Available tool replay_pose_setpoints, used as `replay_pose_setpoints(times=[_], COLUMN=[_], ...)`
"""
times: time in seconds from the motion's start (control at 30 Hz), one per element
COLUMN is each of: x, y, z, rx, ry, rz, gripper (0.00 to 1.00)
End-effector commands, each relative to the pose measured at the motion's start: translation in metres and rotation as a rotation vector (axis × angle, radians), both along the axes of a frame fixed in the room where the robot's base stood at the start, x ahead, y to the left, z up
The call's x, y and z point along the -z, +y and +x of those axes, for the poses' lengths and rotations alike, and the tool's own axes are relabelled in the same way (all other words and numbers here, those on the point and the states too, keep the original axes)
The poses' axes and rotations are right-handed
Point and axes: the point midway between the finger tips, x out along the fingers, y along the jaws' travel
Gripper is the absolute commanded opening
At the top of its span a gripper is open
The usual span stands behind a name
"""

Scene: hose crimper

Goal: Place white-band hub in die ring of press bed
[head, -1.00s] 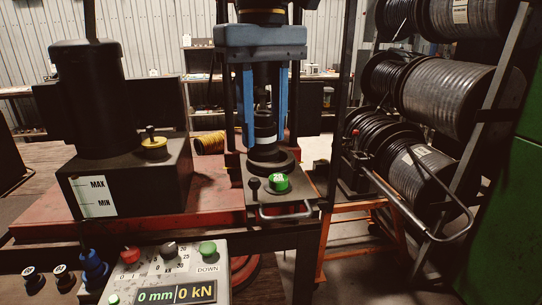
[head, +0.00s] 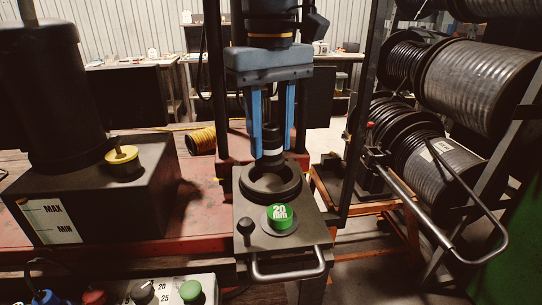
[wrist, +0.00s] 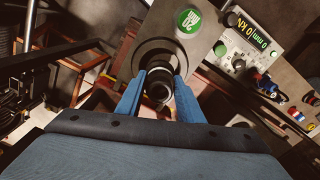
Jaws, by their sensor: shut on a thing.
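My gripper (head: 272,125) points straight down, its two blue fingers shut on the black hub with a white band (head: 272,146). The hub is upright. In the head view its lower end overlaps the back of the dark die ring (head: 293,190), whose front opening shows empty. In the wrist view the hub (wrist: 158,90) sits between the fingertips, and the ring (wrist: 141,58) shows partly beyond it, off-centre. The hub looks above the ring's rear part; the exact height gap is hard to tell. The ring lies on the press bed (head: 250,222).
A green 20 mm cap (head: 280,216), a small black knob (head: 246,228) and a front handle (head: 288,272) are on the bed. A black tank box (head: 110,200) stands left. Hose reels (head: 460,75) stand right. The control panel (head: 170,291) is at bottom left.

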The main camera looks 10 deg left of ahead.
Motion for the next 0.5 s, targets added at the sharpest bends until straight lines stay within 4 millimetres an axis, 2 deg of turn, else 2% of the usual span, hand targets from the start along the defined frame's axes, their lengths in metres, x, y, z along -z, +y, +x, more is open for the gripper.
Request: replay_pose_setpoints(times=[0.17, 0.33, 0.5], x=[0.014, 0.035, 0.043], y=[-0.001, -0.001, -0.001], z=[0.000, 0.001, 0.001], rx=[0.002, 0.003, 0.004], ry=[0.001, 0.001, -0.002], rz=[-0.001, -0.001, 0.001], gripper=[0.00, 0.00, 0.00])
